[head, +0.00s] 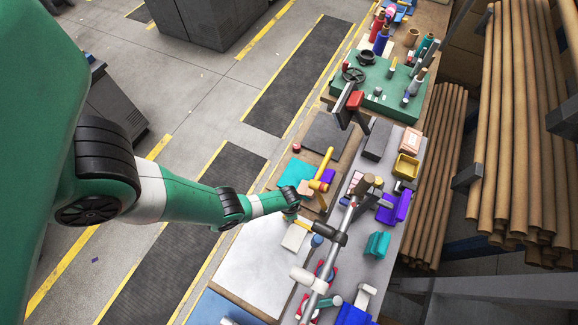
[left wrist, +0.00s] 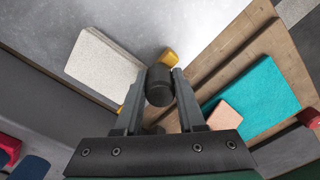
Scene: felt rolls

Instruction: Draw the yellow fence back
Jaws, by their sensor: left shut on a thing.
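The yellow fence (head: 324,164) shows in the head view as a thin yellow bar with an orange-yellow crosspiece at its near end, over the bench's left part. My left gripper (head: 299,194) reaches in from the left and is at the fence's near end. In the left wrist view the jaws (left wrist: 160,78) are shut on a dark round knob (left wrist: 160,90). A small piece of the yellow fence (left wrist: 170,57) shows just beyond the knob; how they join is hidden. My right gripper is not in view.
A teal felt piece (head: 294,173) lies left of the fence and an off-white block (head: 295,236) nearer. A yellow bin (head: 407,166) and purple parts (head: 395,208) stand to the right. A bare pale sheet (head: 255,265) lies nearer.

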